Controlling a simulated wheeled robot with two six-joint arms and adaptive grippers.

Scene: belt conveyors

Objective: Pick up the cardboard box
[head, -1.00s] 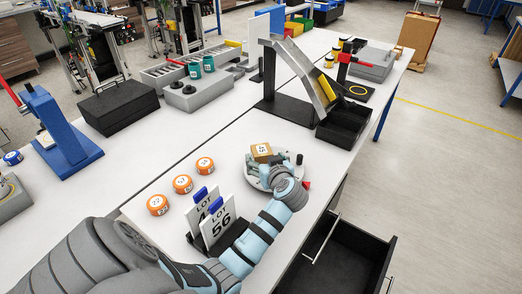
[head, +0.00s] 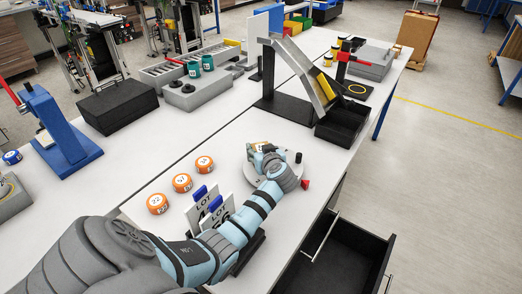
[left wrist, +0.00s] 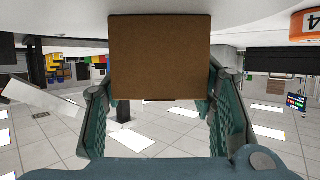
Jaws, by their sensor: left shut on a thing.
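The small brown cardboard box (head: 259,146) is mostly hidden behind my left gripper (head: 264,158) in the head view, at the round grey turntable (head: 290,178). In the left wrist view the box (left wrist: 155,57) shows a plain brown face at the top middle, between the two green fingers of the left gripper (left wrist: 160,105). The fingers are shut on its sides. I cannot tell whether the box touches the turntable. My right gripper is out of view.
Several orange discs (head: 182,183) and LOT cards (head: 212,212) stand left of my left arm. A black bin (head: 343,124) under a sloped chute (head: 304,76) is behind the turntable. An open black drawer (head: 345,255) juts out at the table's right.

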